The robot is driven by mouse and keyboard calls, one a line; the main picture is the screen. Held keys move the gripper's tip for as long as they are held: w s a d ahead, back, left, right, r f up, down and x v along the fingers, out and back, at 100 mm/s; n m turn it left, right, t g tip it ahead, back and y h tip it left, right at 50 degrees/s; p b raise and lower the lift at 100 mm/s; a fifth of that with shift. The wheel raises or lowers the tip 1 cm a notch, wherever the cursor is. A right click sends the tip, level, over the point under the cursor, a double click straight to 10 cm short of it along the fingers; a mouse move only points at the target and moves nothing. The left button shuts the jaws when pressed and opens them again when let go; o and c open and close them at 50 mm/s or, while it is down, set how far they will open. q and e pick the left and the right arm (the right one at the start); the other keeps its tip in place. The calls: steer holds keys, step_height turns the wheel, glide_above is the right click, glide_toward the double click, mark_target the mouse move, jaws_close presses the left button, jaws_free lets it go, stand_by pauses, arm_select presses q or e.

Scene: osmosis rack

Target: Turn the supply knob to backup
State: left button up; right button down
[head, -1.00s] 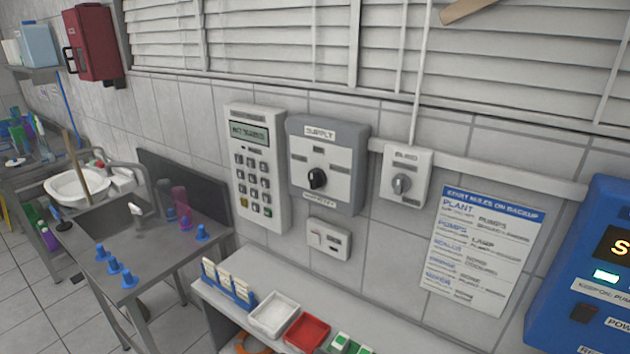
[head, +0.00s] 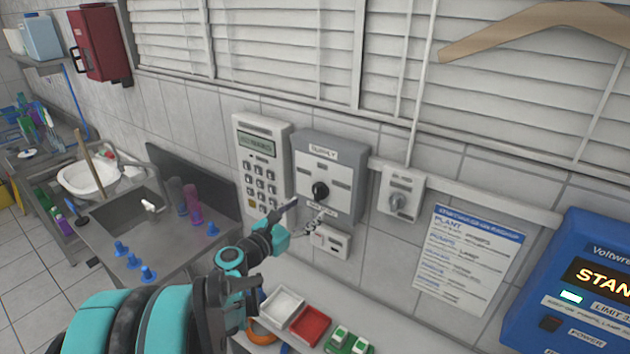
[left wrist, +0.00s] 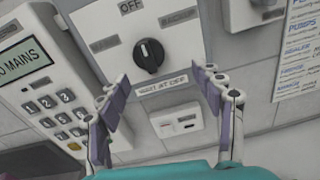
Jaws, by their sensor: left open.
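The black supply knob (head: 320,190) sits on the grey-framed supply box (head: 361,150) on the wall. In the left wrist view the knob (left wrist: 149,55) has a white pointer mark near its top, toward the OFF label (left wrist: 131,6); labels on either side are too blurred to read. My left gripper (head: 307,212) is just in front of and below the knob. In the left wrist view my left gripper (left wrist: 162,88) is open, its fingers apart below and on either side of the knob, with nothing between them. My right gripper is not in view.
A keypad panel (head: 262,165) is left of the supply box, a small switch box (head: 332,243) below it, and another grey knob box (head: 401,192) to the right. A shelf holds white (head: 284,305) and red (head: 310,325) trays. A blue unit (head: 570,260) stands far right.

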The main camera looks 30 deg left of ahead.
mark_target(316, 194)
arm_select(q)
steer(key=shift+n+y, duration=0.3)
steer(key=shift+n, duration=0.5)
steer(key=w, duration=0.5)
steer(key=w+a, duration=0.1)
steer(key=w, duration=0.1)
steer(key=shift+w+r, duration=0.35)
steer(key=shift+r, duration=0.05)
steer(key=c, duration=1.2)
